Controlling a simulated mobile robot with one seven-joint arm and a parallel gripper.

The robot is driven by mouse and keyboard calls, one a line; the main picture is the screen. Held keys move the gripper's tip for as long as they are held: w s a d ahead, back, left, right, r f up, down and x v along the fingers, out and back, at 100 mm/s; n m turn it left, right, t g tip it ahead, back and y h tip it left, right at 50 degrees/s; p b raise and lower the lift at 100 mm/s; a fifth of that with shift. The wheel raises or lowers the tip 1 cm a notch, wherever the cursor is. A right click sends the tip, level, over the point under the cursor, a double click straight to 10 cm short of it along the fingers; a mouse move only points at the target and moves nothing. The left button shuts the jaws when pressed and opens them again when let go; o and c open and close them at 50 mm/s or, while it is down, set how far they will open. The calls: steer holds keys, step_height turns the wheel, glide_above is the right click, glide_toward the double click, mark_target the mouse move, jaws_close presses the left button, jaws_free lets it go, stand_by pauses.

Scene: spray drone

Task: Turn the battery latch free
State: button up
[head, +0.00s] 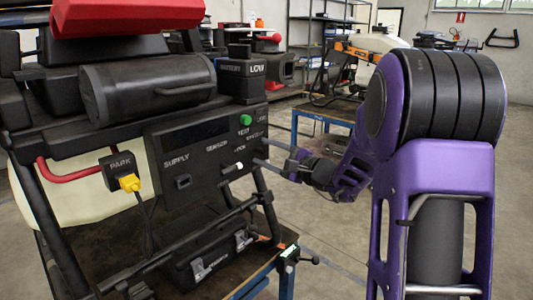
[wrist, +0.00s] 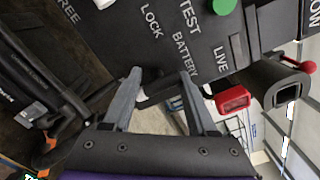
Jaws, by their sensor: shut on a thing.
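The black control panel (head: 205,150) carries the labels SUPPLY, TEST and LOCK, a green button (head: 245,119) and a white-tipped knob (head: 238,166). My gripper (head: 260,151) is at the panel's right edge. In the wrist view my gripper (wrist: 161,76) has its two grey fingers on either side of a dark part, which looks like the battery latch (wrist: 158,88), just below the LOCK and BATTERY labels. FREE is printed farther left. The fingers stand apart, shut on that part. Its full shape and its turn angle are hard to make out.
A black cylinder (head: 150,85) and a BATTERY LOW box (head: 245,72) sit above the panel. A yellow plug (head: 129,183) hangs at its left. In the wrist view a red block (wrist: 233,99) lies right of the fingers. Open floor shows right of the stand.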

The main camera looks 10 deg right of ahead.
steer(key=shift+d+f, duration=0.2)
steer(key=shift+f, duration=0.1)
steer(key=o, duration=1.3)
steer(key=shift+w, duration=0.1)
steer(key=shift+o, duration=0.3)
steer(key=shift+r, duration=0.1)
steer(key=v, duration=1.7)
steer(key=shift+s, duration=0.2)
